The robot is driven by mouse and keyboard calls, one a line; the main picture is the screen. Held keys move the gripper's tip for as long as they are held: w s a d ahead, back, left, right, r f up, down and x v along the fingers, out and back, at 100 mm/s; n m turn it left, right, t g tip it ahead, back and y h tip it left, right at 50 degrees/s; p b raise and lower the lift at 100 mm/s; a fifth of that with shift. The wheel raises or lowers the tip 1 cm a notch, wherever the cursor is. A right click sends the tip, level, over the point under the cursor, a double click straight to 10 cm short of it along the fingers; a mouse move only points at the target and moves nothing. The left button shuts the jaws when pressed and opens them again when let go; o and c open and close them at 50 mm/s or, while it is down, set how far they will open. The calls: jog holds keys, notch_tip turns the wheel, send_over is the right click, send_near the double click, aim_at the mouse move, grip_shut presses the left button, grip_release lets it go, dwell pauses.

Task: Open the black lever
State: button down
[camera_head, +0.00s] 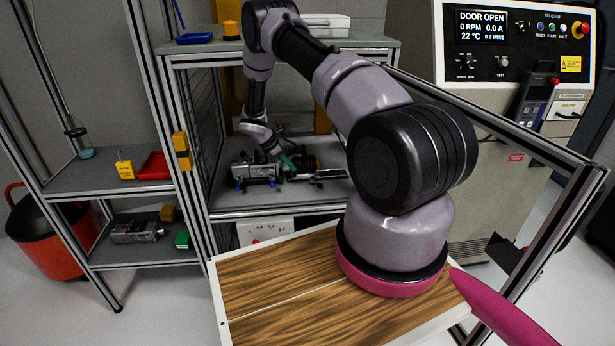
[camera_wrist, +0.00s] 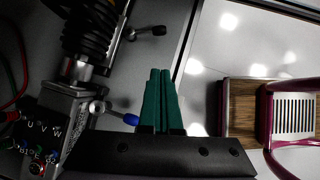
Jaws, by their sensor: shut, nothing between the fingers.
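The black lever (camera_wrist: 150,32) shows near the top of the wrist view as a short metal arm with a black end pointing right. A similar lever with a blue end (camera_wrist: 130,119) sits lower left, beside the terminal box. My gripper's green fingers (camera_wrist: 160,73) are together with nothing between them, a little below the black lever in the picture and apart from it. In the head view my gripper (camera_head: 287,160) is inside the open frame, over the motor assembly (camera_head: 255,170). The black lever is too small to make out there.
A terminal box (camera_wrist: 48,125) with labelled sockets and a dark coiled spring part (camera_wrist: 90,28) lie left of my fingers. The wooden-topped table (camera_head: 270,285) stands in front. A control cabinet (camera_head: 515,45) reads DOOR OPEN. Frame posts border the bench.

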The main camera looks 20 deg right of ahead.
jog(key=shift+w, duration=0.2)
jog(key=shift+f, duration=0.1)
jog(key=x, duration=1)
jog(key=shift+d+f, duration=0.1)
jog(key=shift+d, duration=0.05)
jog(key=d, duration=0.1)
jog(key=d+f, duration=0.1)
jog(key=d, duration=0.1)
jog(key=shift+s+d, duration=0.1)
jog(key=shift+d, duration=0.1)
